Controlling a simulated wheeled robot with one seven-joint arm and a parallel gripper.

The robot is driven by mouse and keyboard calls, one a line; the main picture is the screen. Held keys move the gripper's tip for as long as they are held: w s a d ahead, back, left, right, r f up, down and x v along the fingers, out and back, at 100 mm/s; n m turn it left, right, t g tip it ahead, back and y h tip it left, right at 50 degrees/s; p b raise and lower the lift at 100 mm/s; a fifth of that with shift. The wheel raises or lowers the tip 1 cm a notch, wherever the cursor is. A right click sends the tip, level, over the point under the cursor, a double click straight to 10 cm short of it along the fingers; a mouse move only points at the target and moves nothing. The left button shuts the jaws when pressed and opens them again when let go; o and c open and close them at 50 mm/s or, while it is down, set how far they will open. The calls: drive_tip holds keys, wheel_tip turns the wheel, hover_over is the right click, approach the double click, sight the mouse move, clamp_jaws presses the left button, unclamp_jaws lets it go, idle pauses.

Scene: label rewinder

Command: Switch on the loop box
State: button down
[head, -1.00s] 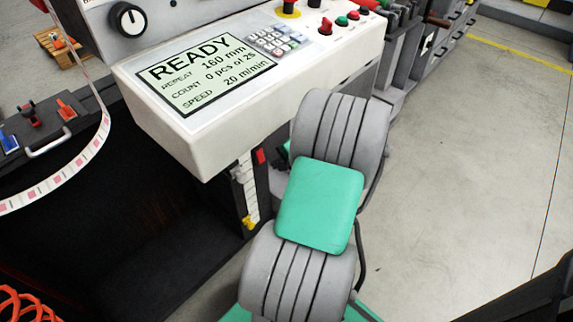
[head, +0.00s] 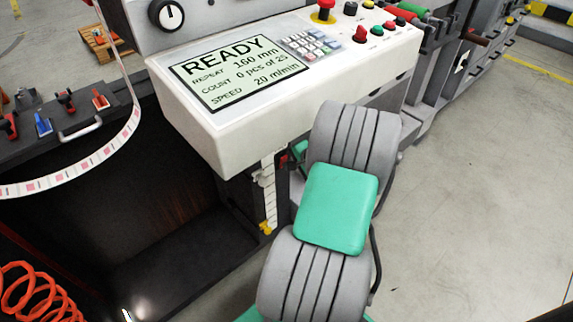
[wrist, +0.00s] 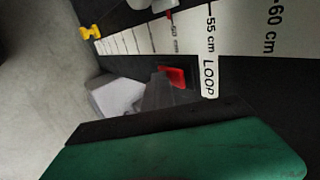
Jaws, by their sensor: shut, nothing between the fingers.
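The loop box shows in the wrist view as a dark panel with a white LOOP label (wrist: 209,77) and a small red rocker switch (wrist: 174,77) beside it. Whether the rocker is pressed is too small to tell. My gripper (wrist: 158,88) is shut and empty, its dark fingertips close by the red switch. I cannot tell whether they touch it. In the head view the switch (head: 284,161) is a small red spot under the console, beside the scale strip (head: 269,190), and my arm hides most of my gripper there.
The white console (head: 190,125) overhangs the switch area, with a READY display (head: 225,72), keypad (head: 310,45) and red stop knob (head: 323,12). A yellow pointer (head: 265,228) sits low on the scale. A label web (head: 100,165) hangs at left. Floor at right is clear.

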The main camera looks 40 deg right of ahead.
drive_tip(key=shift+r, duration=0.15)
drive_tip(key=shift+r+p, duration=0.75)
drive_tip(key=shift+p, duration=0.1)
drive_tip(key=s+f+p+v, duration=0.1)
drive_tip(key=p+v, duration=0.4)
drive_tip(key=v, duration=0.8)
drive_tip(key=shift+s+f, duration=0.35)
drive_tip(key=shift+s, duration=0.15)
